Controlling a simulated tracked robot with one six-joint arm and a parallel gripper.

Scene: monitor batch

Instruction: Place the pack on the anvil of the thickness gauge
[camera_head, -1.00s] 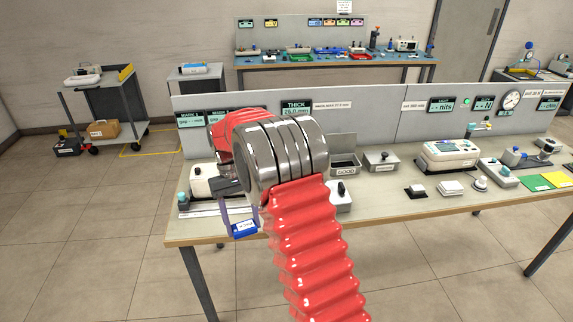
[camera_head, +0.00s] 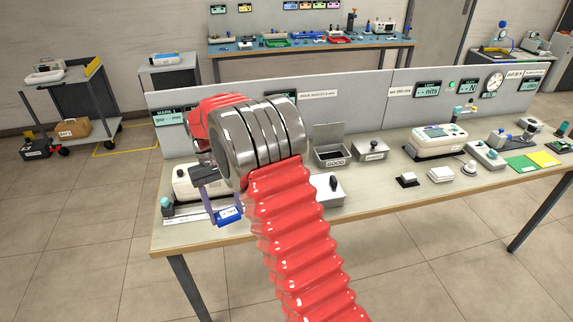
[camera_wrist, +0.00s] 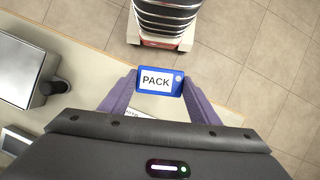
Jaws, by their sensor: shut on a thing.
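The pack (camera_wrist: 157,82) is a small blue block with a white label reading PACK. My gripper (camera_wrist: 158,88) is shut on it, with a purple finger on each side. In the head view the pack (camera_head: 229,217) hangs at the bench's front edge, toward its left end, below my gripper (camera_head: 224,206). I cannot make out the thickness gauge or its anvil for certain. My red and metal arm covers that part of the bench and the THICK display.
The bench (camera_head: 380,200) carries a white device (camera_head: 190,183) at left, a GOOD bin (camera_head: 330,155), a black-knobbed box (camera_head: 331,190) and a large white instrument (camera_head: 435,140). A low grey partition (camera_head: 350,98) stands behind. Open floor lies in front.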

